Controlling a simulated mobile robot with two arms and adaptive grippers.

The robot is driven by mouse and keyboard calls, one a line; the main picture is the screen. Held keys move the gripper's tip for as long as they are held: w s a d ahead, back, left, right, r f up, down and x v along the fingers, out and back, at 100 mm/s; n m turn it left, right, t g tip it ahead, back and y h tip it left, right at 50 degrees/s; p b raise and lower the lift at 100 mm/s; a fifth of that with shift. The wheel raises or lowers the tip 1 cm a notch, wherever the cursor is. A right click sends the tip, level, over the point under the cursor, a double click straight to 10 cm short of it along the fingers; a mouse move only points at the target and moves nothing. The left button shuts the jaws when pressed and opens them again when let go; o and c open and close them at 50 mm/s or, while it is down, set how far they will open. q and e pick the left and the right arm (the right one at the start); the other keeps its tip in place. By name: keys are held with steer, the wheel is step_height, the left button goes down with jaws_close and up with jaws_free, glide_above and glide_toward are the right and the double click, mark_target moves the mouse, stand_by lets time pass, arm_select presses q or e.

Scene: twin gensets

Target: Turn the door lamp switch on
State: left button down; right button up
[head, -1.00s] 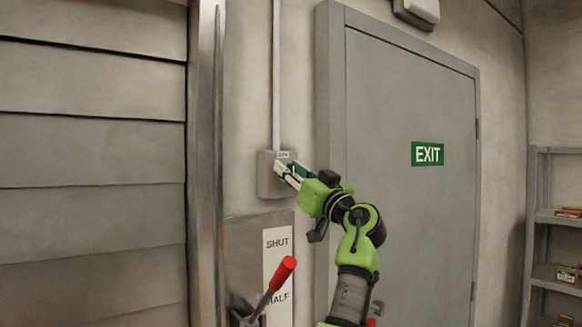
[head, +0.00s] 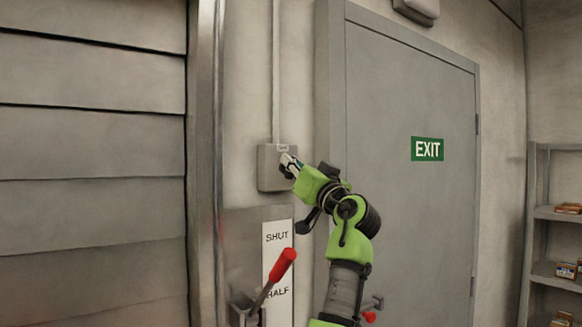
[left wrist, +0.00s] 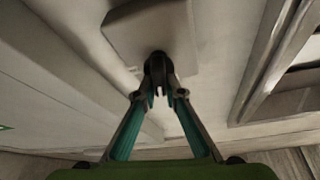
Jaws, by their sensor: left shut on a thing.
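The door lamp switch is a grey box (head: 268,178) on the wall left of the grey door, with a small label on top. The left wrist view shows the box (left wrist: 135,30) at the top and a dark switch lever (left wrist: 157,66) standing out from it. My left gripper (head: 286,165) is at the right part of the box front. In the left wrist view its teal-lined fingers (left wrist: 160,92) converge and are shut on the lever. The fingers hide the lever in the head view, and its exact setting is unclear. My right gripper is not in view.
A red-handled lever (head: 281,270) stands out below the box, by a plate marked SHUT and HALF (head: 277,285). The grey door (head: 400,200) with an EXIT sign (head: 428,149) is to the right. Shelves (head: 545,215) stand at far right.

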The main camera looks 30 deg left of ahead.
arm_select(q)
steer(key=m+t+h, duration=0.1)
steer(key=m, duration=0.1)
steer(key=m+t+h, duration=0.1)
steer(key=m, duration=0.2)
steer(key=shift+w+d, duration=0.1)
steer(key=m+h, duration=0.1)
steer(key=m, duration=0.1)
steer(key=m+p, duration=0.1)
steer(key=m, duration=0.1)
steer(key=shift+w+m+t+h, duration=0.2)
steer(key=shift+m+t+h, duration=0.2)
steer(key=m+h+p, duration=0.1)
steer(key=m, duration=0.1)
steer(key=m+h+p, duration=0.1)
steer(key=m, duration=0.2)
steer(key=shift+w+d+f, duration=0.1)
steer(key=shift+f, duration=0.1)
steer(key=shift+f+m+g+h+p, duration=0.25)
steer(key=shift+m+p, duration=0.25)
steer(key=shift+m, duration=0.35)
steer(key=shift+f+m+g+h+p, duration=0.1)
steer(key=shift+m+h+p, duration=0.35)
steer(key=shift+m, duration=0.4)
steer(key=shift+f, duration=0.1)
steer(key=c, duration=2.1)
jaws_free()
steer(key=shift+w, duration=0.1)
